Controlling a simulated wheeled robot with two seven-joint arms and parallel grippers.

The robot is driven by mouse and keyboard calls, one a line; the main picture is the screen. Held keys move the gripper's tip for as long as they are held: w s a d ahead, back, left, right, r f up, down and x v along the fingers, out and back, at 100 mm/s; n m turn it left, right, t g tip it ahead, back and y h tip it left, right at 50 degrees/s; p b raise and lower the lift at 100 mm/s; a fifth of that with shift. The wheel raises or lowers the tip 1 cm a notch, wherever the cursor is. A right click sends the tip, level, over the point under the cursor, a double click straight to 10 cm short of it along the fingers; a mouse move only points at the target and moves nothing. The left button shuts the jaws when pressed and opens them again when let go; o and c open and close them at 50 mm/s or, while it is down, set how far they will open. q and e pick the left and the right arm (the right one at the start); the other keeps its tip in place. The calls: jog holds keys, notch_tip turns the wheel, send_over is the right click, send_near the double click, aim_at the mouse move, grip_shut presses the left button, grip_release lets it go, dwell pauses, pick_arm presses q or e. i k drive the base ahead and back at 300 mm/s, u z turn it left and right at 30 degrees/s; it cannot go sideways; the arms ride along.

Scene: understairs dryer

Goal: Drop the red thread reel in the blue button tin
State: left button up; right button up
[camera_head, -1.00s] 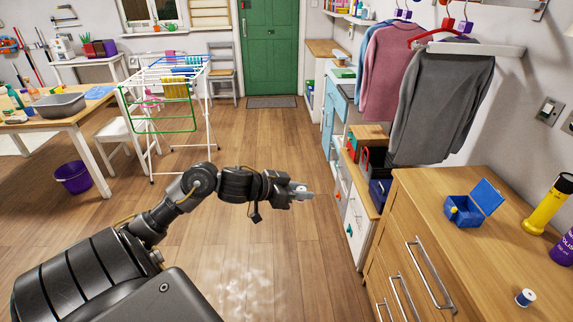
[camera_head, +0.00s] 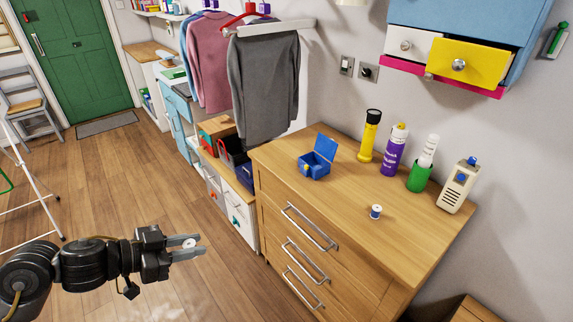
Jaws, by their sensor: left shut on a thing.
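My left gripper (camera_head: 198,247) is over the floor at lower left, left of the dresser. It is shut on a small reel (camera_head: 189,243), whose white end with a reddish middle shows between the fingers; I take it to be the red thread reel, though its thread is mostly hidden. The blue button tin (camera_head: 313,170) stands on the dresser top with its lid raised, to the right of and above the gripper in the picture. The two are well apart. My right gripper is not in view.
On the wooden dresser (camera_head: 357,235) a white reel with blue thread (camera_head: 376,211) stands near the front. A yellow torch (camera_head: 368,140), a purple can (camera_head: 393,152), a green cup (camera_head: 419,177) and a beige device (camera_head: 457,187) line the back. Clothes (camera_head: 264,85) hang beyond.

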aim_at(309, 168)
jog(key=u, duration=1.25)
jog(key=i, duration=0.65)
jog(key=z, duration=2.9)
